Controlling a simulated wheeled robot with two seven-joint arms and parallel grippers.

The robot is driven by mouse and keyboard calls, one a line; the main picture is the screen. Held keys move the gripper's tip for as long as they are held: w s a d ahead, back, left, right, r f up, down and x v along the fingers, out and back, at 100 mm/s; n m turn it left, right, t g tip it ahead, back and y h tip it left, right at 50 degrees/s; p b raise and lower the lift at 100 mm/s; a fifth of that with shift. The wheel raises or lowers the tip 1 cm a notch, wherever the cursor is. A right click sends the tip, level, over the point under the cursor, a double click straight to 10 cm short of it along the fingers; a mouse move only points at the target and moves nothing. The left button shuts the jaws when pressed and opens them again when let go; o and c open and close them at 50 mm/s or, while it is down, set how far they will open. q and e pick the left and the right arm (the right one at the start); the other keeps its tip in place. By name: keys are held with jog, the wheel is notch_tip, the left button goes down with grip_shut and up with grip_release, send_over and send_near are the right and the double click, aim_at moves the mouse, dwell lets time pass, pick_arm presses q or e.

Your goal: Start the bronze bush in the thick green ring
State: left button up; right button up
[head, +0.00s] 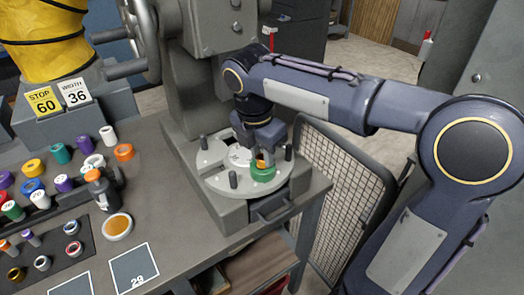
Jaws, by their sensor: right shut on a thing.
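A thick green ring (263,175) stands on the round grey plate (218,180) of the press, between dark upright pegs. My right gripper (262,156) points down just above the ring and is shut on a small orange-brown piece, which looks like the bronze bush (261,164). The bush is at the ring's top opening. The fingers hide part of it, and I cannot tell whether it is inside the bore or only resting on the rim. My left gripper is not in view.
Several coloured rings and rolls lie on the bench at left. A dark bottle (101,190) with an orange top stands near a round dish (117,227) of amber contents. The press column (185,90) rises behind the plate. A mesh guard (345,185) stands to the right.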

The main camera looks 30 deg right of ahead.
aim_at(259, 160)
jog(key=shift+f, duration=0.35)
jog(key=o, duration=1.1)
jog(key=shift+c, duration=0.2)
jog(key=r, duration=0.5)
jog(key=a+r, duration=0.1)
jog(key=r, duration=0.1)
jog(key=shift+s+a+r+p, duration=0.1)
jog(key=shift+s+r+p, duration=0.1)
jog(key=shift+r+p, duration=0.2)
jog(key=s+a+f+m+t+y, duration=0.1)
jog(key=s+f+m+t+y, duration=0.1)
jog(key=s+f+m, duration=0.5)
jog(key=s+a+f+m+t+y, duration=0.1)
jog(key=s+f+m+t+y, duration=0.2)
jog(key=s+f+m, duration=0.4)
jog(key=s+m, duration=0.2)
jog(key=m, duration=0.7)
jog(key=shift+s+a+f+y, duration=0.2)
jog(key=shift+s+a+y, duration=0.1)
jog(key=shift+a, duration=0.1)
